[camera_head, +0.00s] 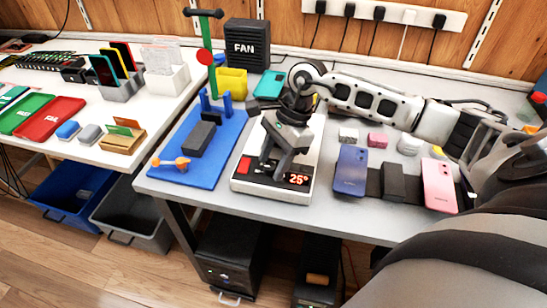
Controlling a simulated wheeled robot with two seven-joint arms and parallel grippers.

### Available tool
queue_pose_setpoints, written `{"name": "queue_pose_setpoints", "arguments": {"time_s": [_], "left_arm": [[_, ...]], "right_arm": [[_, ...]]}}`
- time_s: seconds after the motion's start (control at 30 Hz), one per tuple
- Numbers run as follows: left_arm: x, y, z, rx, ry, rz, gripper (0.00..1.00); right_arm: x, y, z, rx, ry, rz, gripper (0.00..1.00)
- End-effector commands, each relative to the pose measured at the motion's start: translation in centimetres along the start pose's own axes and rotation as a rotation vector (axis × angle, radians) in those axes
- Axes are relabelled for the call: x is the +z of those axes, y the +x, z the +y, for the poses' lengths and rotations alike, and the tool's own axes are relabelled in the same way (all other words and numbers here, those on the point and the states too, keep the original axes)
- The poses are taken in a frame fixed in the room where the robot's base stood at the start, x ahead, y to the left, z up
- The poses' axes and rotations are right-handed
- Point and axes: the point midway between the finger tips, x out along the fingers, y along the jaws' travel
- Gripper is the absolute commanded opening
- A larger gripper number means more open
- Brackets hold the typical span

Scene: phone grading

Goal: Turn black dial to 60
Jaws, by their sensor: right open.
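A white box-like device (313,141) stands near the middle of the grey table. Its red display (297,179) reads 25°, and a red button (244,165) sits at its left side. My right gripper (273,163) comes in from the right and points down over the device's top, with its jaws open. I cannot make out the black dial; the dark gripper covers the middle of the device. Whether the fingers touch anything there cannot be told. My left gripper is not in view.
A blue mat (206,172) with a dark block lies left of the device. A blue phone (350,172) and a pink phone (439,186) lie on the right. A black FAN box (247,45) and a yellow bin (231,82) stand behind.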

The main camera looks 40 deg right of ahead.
Motion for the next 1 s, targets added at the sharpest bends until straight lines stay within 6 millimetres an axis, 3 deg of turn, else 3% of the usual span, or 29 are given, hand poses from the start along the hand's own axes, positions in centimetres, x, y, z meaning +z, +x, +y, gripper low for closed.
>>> {"name": "queue_pose_setpoints", "arguments": {"time_s": [0.17,0.3,0.33,0.67,1.0], "left_arm": [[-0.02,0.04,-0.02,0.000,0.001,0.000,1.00],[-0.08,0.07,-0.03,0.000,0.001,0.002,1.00],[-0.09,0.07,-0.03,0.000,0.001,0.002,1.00],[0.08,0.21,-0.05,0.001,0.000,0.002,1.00],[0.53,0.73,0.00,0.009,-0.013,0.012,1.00]], "right_arm": [[-0.01,0.01,0.01,0.001,0.000,0.000,0.47],[-0.01,-0.01,0.01,0.001,0.000,0.000,0.08],[-0.01,-0.02,0.02,0.001,0.000,0.000,0.02],[-0.07,0.01,0.08,-0.010,0.028,0.001,0.02],[-0.10,0.15,0.27,-0.090,0.219,0.001,0.02]]}}
